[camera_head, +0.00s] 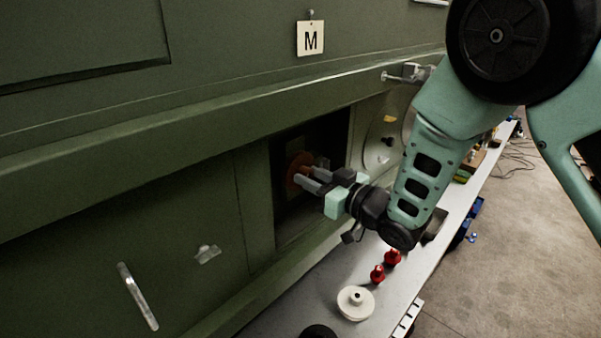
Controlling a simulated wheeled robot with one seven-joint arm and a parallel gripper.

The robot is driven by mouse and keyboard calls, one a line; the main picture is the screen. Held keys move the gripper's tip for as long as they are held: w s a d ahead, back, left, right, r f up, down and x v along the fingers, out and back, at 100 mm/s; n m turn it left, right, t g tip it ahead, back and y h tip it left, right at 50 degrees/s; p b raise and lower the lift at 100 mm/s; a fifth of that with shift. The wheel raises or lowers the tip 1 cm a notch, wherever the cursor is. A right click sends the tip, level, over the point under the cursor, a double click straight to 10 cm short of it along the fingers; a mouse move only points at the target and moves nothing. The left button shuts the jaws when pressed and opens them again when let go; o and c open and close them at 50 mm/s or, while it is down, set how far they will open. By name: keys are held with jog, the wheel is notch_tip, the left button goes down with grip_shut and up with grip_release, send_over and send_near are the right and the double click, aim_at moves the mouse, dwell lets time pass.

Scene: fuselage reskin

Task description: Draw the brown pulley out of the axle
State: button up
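The brown pulley (297,166) sits inside a dark rectangular opening (312,135) in the green fuselage wall. Its left side shows as an orange-brown disc; the rest is partly hidden by my gripper's fingers. My gripper (308,176) reaches into the opening from the right, with its two grey fingers at the pulley. The fingers look apart, but I cannot tell whether they touch the pulley. The axle is not clearly visible in the dark opening.
Below, a grey bench holds a white pulley (356,302), two red parts (377,273) and a black round part (318,331). A card marked M (310,38) hangs above the opening. A clear handle (138,296) is on the left panel. The floor at right is mostly open.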

aim_at(308, 175)
jog(key=c, duration=0.5)
jog(key=shift+b+v, duration=0.7)
jog(key=shift+v, duration=1.35)
jog(key=shift+b+v, duration=0.4)
jog(key=shift+v, duration=1.1)
